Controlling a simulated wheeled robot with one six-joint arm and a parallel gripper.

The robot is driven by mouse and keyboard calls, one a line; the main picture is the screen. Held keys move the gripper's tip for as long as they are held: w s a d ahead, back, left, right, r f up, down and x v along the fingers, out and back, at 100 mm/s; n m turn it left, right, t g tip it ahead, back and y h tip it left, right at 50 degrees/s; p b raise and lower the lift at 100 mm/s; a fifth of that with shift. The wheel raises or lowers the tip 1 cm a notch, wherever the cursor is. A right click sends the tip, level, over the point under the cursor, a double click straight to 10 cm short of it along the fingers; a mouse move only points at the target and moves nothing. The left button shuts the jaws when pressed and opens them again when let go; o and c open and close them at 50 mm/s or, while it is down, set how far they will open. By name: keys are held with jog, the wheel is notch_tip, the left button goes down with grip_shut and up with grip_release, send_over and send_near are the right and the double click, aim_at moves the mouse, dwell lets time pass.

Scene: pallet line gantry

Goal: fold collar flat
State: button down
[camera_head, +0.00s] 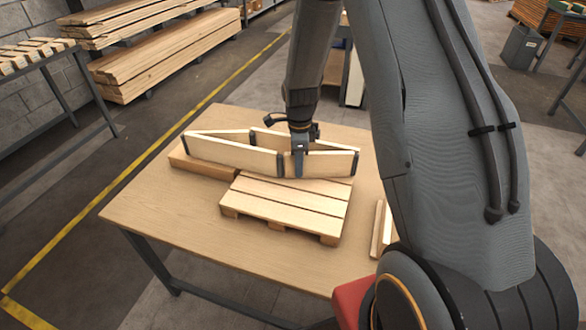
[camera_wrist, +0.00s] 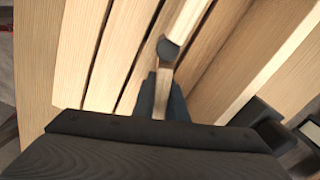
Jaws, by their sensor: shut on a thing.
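The wooden collar (camera_head: 232,153) is a ring of pale boards joined by dark hinges. It stands on edge, partly folded into a narrow shape, with its front and back walls close together. My gripper (camera_head: 298,170) comes down from above and is shut on the front wall, just right of a middle hinge. In the wrist view my gripper (camera_wrist: 162,95) straddles the top edge of the collar board (camera_wrist: 190,22), close to a dark hinge. A small slatted pallet (camera_head: 284,206) lies in front of and partly below the collar. My gripper hides part of the back wall.
The collar's left end is above a wooden block (camera_head: 200,166) on the table (camera_head: 160,210). Loose wood pieces (camera_head: 381,229) stand near the table's right side. The table's front left is clear. Lumber stacks (camera_head: 165,62) and a rack (camera_head: 45,62) are beyond.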

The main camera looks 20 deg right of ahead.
jog(key=shift+w+r, duration=0.1)
jog(key=shift+w, duration=0.1)
jog(key=c, duration=1.8)
grip_release()
jog(key=shift+d, duration=0.15)
notch_tip(320, 180, up, 8)
jog(key=shift+f+b, duration=0.15)
jog(key=shift+b, duration=0.55)
